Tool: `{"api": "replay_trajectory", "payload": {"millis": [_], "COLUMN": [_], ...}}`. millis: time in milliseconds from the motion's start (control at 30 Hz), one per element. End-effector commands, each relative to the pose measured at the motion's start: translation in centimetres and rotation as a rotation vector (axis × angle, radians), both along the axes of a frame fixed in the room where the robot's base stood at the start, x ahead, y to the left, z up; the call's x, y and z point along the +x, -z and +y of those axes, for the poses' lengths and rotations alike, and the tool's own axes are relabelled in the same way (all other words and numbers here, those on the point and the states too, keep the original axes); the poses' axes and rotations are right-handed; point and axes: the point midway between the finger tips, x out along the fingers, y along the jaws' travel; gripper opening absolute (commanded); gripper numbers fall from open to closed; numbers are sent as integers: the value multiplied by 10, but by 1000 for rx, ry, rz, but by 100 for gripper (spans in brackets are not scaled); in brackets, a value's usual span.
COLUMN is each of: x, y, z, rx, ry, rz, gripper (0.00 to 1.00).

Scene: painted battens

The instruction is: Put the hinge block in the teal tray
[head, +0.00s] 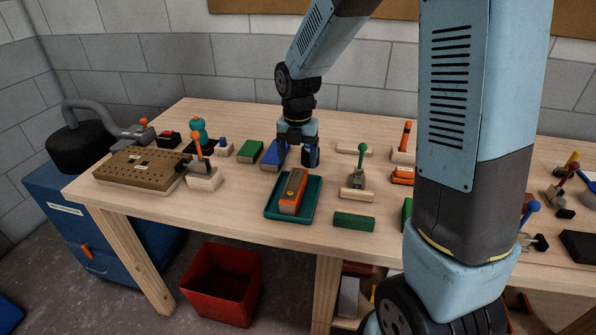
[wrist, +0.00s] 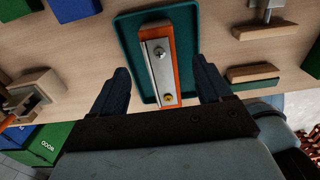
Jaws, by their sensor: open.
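The hinge block, an orange block with a metal strip on top (head: 292,191), lies in the teal tray (head: 270,211), lengthwise along it. In the wrist view the block (wrist: 158,62) lies within the tray (wrist: 126,30), with a brass-coloured screw at its near end. My gripper (head: 296,158) is open and empty, above the table just behind the tray. In the wrist view its two fingers stand apart on either side of the block, and neither touches it.
A blue block (head: 270,154) and a green block (head: 250,151) lie left of my gripper. A green bar (head: 354,221) and a lever fixture (head: 358,180) stand right of the tray. A brown perforated board (head: 140,168) is at the left. A red bin (head: 222,285) stands on the floor.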

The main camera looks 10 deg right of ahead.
Motion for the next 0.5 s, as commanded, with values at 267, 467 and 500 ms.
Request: {"api": "replay_trajectory", "payload": {"millis": [267,467,500], "x": [1,0,0], "y": [-39,-47,-47], "z": [-1,-1,-1], "rx": [0,0,0], "ry": [1,1,5], "rz": [-2,1,0], "gripper": [78,78,78]}}
